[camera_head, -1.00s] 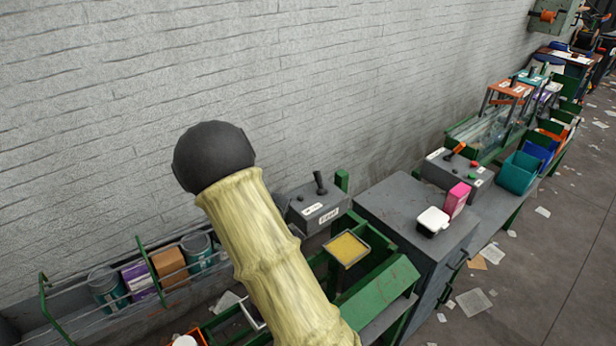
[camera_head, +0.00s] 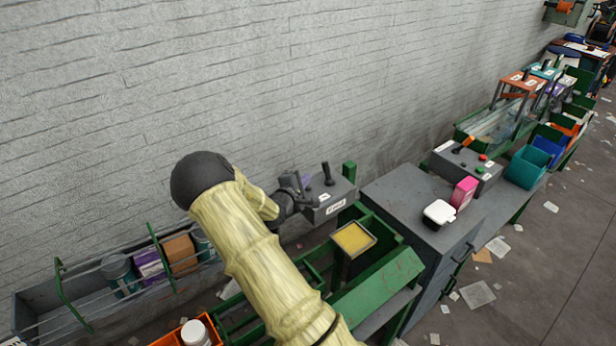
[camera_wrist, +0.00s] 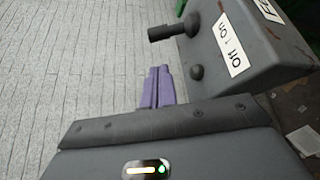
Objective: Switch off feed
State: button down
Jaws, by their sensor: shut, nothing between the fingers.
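The grey feed box (camera_head: 332,207) stands at the back end of the green belt frame, with a label on its front that seems to read "Feed". A black lever (camera_head: 327,173) stands up from its top. In the wrist view the lever (camera_wrist: 172,32) sticks out of the box face (camera_wrist: 245,65), beside an "Off | On" label (camera_wrist: 233,50) and a small dark knob (camera_wrist: 197,72). My gripper (camera_head: 306,181) is at the left side of the box. Its purple fingers (camera_wrist: 157,88) are together and empty, apart from the lever in the wrist view.
A yellow-topped stand (camera_head: 353,239) is in front of the box. A grey cabinet (camera_head: 415,220) to the right carries a white-lidded container (camera_head: 438,213) and a pink box (camera_head: 464,192). A brick wall (camera_head: 300,80) is behind. A rack of cans and boxes (camera_head: 120,275) is at left.

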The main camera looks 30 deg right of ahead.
aim_at(327, 172)
jog(key=p+x, duration=0.2)
jog(key=x, duration=0.6)
jog(key=shift+w+d+f, duration=0.1)
jog(key=shift+w+d, duration=0.1)
jog(key=shift+d, duration=0.1)
